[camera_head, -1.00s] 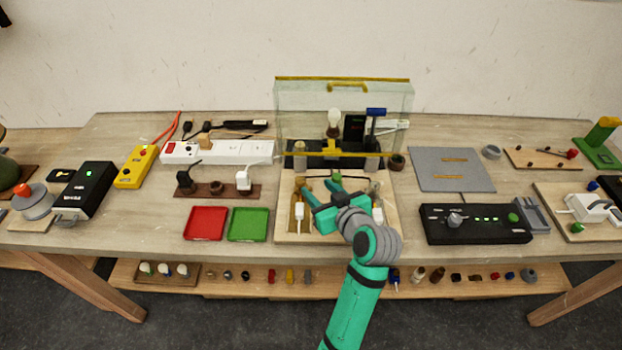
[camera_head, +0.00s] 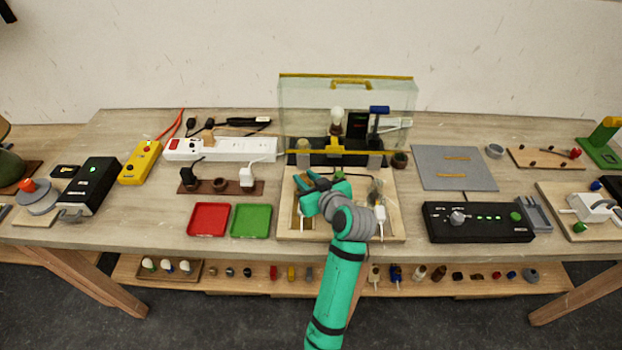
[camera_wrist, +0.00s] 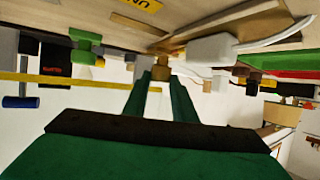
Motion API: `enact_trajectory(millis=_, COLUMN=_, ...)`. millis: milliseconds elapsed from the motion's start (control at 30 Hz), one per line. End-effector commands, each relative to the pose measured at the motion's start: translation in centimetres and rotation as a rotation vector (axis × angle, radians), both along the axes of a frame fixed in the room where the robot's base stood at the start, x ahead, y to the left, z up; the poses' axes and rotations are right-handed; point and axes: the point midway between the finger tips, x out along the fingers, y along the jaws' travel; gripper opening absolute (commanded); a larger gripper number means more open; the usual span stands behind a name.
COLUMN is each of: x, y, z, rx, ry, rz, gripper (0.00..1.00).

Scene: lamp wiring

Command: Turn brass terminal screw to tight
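My gripper (camera_head: 309,181) is over the left part of the wooden wiring board (camera_head: 292,231), its fingers pointing up and left. In the wrist view its two green fingers (camera_wrist: 160,92) stand apart with a gap between them. A small brass-coloured piece (camera_wrist: 162,73) shows just beyond the fingertips; I cannot tell whether it is the terminal screw or whether the fingers touch it. In the head view the screw is too small or hidden by my gripper to make out.
A clear cover with a yellow edge (camera_head: 346,76) stands behind the board, around a lamp bulb (camera_head: 337,114). A white plug (camera_head: 380,213) lies at the board's right. Red (camera_head: 209,219) and green (camera_head: 251,221) trays are left; a black control box (camera_head: 477,232) is right.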

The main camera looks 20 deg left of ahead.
Motion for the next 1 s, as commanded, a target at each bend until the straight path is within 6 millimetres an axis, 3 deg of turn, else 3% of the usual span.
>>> enact_trajectory(millis=100, x=0.3, y=-0.4, z=0.0, rx=-0.001, ry=-0.004, rz=-0.014, gripper=0.02)
enact_trajectory(millis=133, x=0.6, y=-2.4, z=0.1, rx=0.000, ry=-0.004, rz=-0.030, gripper=0.02)
enact_trajectory(millis=233, x=0.5, y=-1.3, z=0.0, rx=-0.002, ry=-0.004, rz=-0.023, gripper=0.02)
enact_trajectory(millis=1000, x=0.6, y=-1.0, z=0.1, rx=0.000, ry=-0.007, rz=-0.026, gripper=0.02)
